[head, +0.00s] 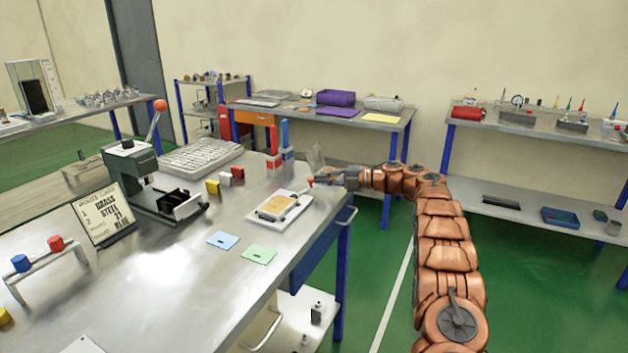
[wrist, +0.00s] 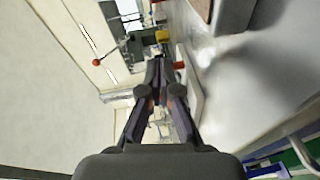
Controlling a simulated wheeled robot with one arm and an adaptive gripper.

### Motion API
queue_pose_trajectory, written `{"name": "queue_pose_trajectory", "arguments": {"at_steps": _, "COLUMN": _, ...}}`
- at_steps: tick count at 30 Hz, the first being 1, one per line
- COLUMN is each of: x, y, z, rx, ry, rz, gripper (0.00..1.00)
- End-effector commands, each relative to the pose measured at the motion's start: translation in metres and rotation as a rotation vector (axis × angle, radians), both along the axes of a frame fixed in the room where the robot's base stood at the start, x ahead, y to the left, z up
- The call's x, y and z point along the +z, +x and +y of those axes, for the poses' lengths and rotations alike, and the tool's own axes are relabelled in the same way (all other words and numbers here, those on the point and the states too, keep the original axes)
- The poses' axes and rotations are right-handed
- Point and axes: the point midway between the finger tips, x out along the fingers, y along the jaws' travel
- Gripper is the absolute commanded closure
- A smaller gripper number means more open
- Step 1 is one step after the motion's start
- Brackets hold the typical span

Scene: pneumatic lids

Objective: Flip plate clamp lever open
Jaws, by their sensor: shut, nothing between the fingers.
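The plate fixture is a white base (head: 296,219) on the right end of the steel bench, with a tan-yellow plate (head: 277,207) lying on it. A small red tip (head: 311,182) shows just above the base's upper right corner, right at my fingertips; I cannot tell whether it is the clamp lever's handle or whether my gripper touches it. My gripper (head: 324,179) reaches in from the right, low over the bench end. In the wrist view my gripper (wrist: 159,74) has its dark fingers together with nothing between them. The clamp lever is not clearly visible there.
A green press (head: 134,165) with a red-knobbed lever stands at left. Blue and green cards (head: 258,254) lie in front. A clear sheet (head: 315,156) stands close behind my gripper. Green floor is free at right.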

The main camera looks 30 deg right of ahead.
Motion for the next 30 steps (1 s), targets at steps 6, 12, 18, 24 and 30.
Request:
{"name": "queue_pose_trajectory", "arguments": {"at_steps": 6, "x": 0.002, "y": 0.009, "z": -0.007, "rx": -0.011, "ry": -0.001, "rz": -0.002, "gripper": 1.0}}
{"name": "queue_pose_trajectory", "arguments": {"at_steps": 12, "x": 0.0, "y": 0.015, "z": -0.007, "rx": -0.014, "ry": -0.001, "rz": 0.0, "gripper": 1.0}}
{"name": "queue_pose_trajectory", "arguments": {"at_steps": 18, "x": -0.001, "y": 0.017, "z": -0.007, "rx": -0.014, "ry": 0.0, "rz": 0.0, "gripper": 1.0}}
{"name": "queue_pose_trajectory", "arguments": {"at_steps": 24, "x": 0.0, "y": 0.018, "z": -0.006, "rx": -0.014, "ry": 0.0, "rz": 0.0, "gripper": 1.0}}
{"name": "queue_pose_trajectory", "arguments": {"at_steps": 30, "x": 0.0, "y": 0.017, "z": -0.006, "rx": -0.014, "ry": 0.0, "rz": -0.001, "gripper": 1.0}}
